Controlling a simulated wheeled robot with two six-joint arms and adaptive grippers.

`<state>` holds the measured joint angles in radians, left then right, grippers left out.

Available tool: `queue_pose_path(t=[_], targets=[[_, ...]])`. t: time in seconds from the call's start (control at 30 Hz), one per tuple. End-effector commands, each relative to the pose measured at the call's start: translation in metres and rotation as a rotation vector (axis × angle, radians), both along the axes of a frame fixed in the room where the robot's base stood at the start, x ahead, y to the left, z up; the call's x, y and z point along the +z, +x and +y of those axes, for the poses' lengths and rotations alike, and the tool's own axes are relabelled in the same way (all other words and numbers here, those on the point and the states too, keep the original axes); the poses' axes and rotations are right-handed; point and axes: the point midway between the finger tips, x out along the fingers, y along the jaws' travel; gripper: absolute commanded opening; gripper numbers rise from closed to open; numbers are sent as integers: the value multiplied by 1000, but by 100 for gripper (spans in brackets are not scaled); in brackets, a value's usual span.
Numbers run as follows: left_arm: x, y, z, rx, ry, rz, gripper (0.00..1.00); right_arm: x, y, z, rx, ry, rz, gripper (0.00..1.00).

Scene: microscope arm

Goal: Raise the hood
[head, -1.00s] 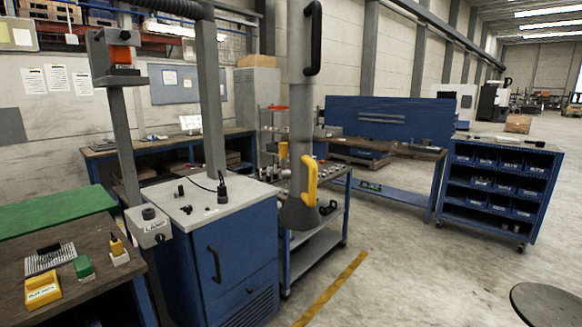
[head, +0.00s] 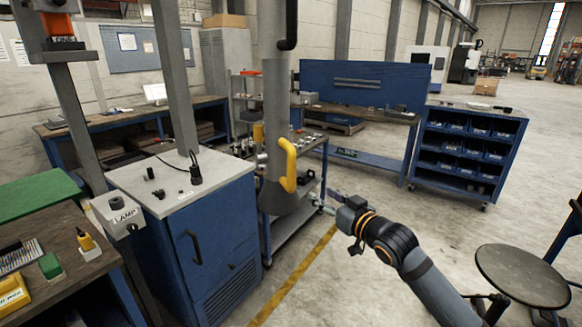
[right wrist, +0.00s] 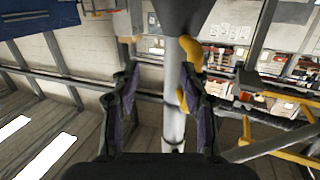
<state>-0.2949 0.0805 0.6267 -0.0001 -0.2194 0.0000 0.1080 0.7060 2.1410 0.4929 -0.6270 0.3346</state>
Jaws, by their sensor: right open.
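The hood (head: 283,198) is a grey cone at the lower end of a vertical grey tube (head: 273,85). A yellow handle (head: 290,165) is fixed to its side. My right gripper (head: 322,205) is just right of the hood and below the handle, apart from the handle. In the right wrist view, my open right gripper (right wrist: 165,80) has no object in its jaws. The yellow handle (right wrist: 190,50), tube (right wrist: 173,85) and dark hood (right wrist: 187,12) show beyond and between the fingers, seen inverted. My left gripper is not in view.
A blue cabinet (head: 215,250) with a light top stands left of the hood. A metal cart (head: 312,180) stands behind it. A round stool (head: 522,275) is at the lower right. The floor around the yellow line (head: 290,280) is clear.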

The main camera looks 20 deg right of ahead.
Motion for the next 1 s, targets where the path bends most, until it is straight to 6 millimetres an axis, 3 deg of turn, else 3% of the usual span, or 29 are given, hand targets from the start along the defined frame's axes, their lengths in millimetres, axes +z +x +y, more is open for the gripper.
queue_pose_path(t=[0.03, 0.13, 0.43, 0.67, 1.0], targets=[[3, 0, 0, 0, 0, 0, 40, 27, -11, 15, 36, -9, -34, 45], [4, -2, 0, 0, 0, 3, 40, 55, -26, 35, 83, -14, -70, 45], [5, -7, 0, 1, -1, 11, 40, 63, -26, 41, 94, -9, -83, 45], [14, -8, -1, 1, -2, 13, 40, 65, -4, 51, 98, -2, -82, 45], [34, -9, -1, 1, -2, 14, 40, 65, 55, 68, 96, -10, -80, 45]])
